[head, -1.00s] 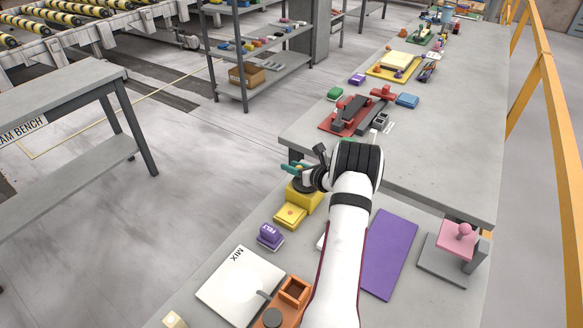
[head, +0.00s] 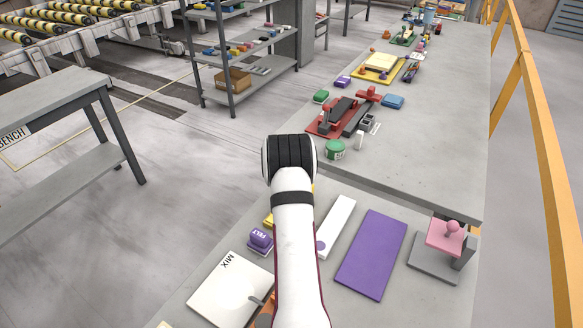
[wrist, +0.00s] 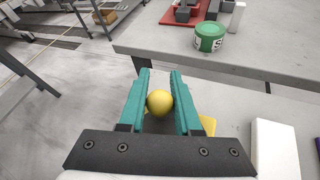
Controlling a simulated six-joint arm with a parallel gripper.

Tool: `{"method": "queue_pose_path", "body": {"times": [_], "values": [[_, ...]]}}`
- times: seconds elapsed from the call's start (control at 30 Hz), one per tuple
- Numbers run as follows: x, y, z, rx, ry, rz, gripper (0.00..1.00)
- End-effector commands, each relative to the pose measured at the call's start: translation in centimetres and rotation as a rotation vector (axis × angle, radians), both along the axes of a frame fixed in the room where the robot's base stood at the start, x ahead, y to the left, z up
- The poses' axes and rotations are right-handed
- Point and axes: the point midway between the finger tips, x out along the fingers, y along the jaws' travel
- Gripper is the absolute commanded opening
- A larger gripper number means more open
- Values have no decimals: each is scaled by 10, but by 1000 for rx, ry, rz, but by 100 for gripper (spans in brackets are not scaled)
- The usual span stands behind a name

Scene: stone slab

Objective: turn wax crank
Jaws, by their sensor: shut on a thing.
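In the wrist view my gripper (wrist: 159,83) has its two teal fingers on either side of a round yellow knob (wrist: 159,102), shut on it. The knob appears to be the handle of the wax crank; its arm and shaft are hidden. A bit of a yellow block (wrist: 208,125) shows below, beside the right finger. In the head view my white arm covers the gripper and the knob.
A purple FELT block (head: 260,241) and a white MIX board (head: 228,290) lie left of my arm. A white bar (head: 336,226), a purple mat (head: 371,254) and a pink-topped stand (head: 446,240) lie right. A green tin (head: 335,150) stands on the bench beyond.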

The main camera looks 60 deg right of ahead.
Motion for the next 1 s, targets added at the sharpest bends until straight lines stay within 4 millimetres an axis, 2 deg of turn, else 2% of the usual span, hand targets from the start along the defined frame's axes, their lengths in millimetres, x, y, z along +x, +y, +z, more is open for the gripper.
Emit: {"method": "queue_pose_path", "body": {"times": [0.33, 0.87, 0.9, 1.0], "values": [[-6, -3, 1, -1, -2, -127, 0], [-8, -4, 1, -3, -3, -152, 0], [-8, -5, 1, -3, -3, -152, 34], [-8, -4, 1, -3, -3, -152, 52]]}}
